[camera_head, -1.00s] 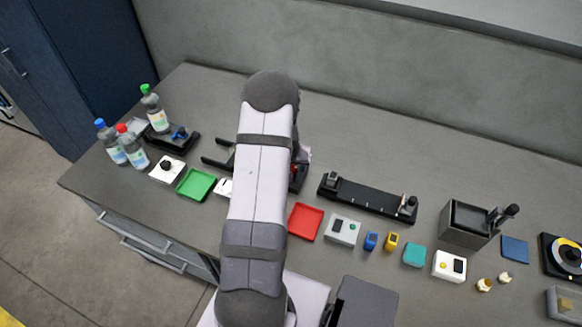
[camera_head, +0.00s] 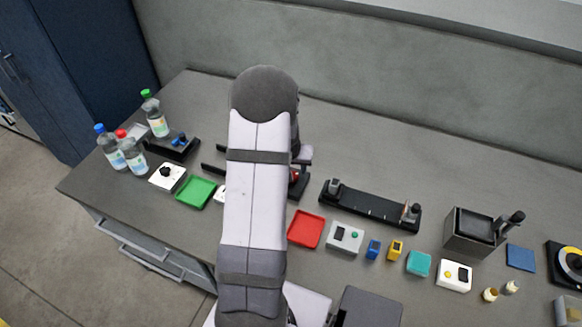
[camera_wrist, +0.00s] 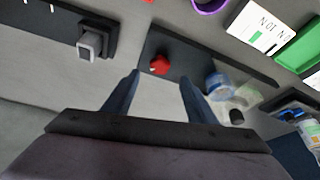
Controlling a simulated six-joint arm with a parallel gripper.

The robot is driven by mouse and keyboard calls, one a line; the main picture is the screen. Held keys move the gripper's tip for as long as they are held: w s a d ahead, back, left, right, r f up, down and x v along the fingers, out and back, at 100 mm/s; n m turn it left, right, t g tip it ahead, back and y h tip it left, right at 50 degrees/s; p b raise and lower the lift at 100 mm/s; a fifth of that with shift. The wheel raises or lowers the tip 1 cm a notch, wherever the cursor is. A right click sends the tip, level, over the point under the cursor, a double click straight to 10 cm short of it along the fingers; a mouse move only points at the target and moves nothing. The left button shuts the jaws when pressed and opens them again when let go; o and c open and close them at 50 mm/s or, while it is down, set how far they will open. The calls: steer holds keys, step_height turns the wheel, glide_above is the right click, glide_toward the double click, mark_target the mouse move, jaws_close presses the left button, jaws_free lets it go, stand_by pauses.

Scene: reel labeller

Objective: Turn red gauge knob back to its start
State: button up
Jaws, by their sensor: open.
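The red gauge knob (camera_wrist: 159,64) sits on a dark base plate (camera_wrist: 200,62) in the wrist view. It shows beyond my fingertips, roughly in line with the gap between them. My gripper (camera_wrist: 159,78) is open, with one blue-grey finger on each side and nothing between them. I cannot tell how far the fingertips are from the knob. In the head view my arm covers most of the gauge; only a bit of red (camera_head: 294,175) shows at the arm's right edge. The gauge's scale and the knob's pointer cannot be read.
In the head view a red tray (camera_head: 306,229) and a long black fixture (camera_head: 370,205) lie right of my arm. A green tray (camera_head: 196,192) and several bottles (camera_head: 136,158) stand to the left. The table behind the fixture is clear.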

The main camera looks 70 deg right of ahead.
steer(key=shift+f, duration=0.1)
steer(key=b, duration=0.6)
steer(key=shift+d+f, duration=0.15)
steer(key=shift+f, duration=0.2)
steer(key=shift+r+b, duration=0.1)
steer(key=shift+b, duration=0.55)
steer(key=shift+r+b, duration=0.3)
steer(key=shift+b, duration=0.15)
steer(key=shift+p+x, duration=1.35)
steer(key=shift+x, duration=2.25)
steer(key=c, duration=1.1)
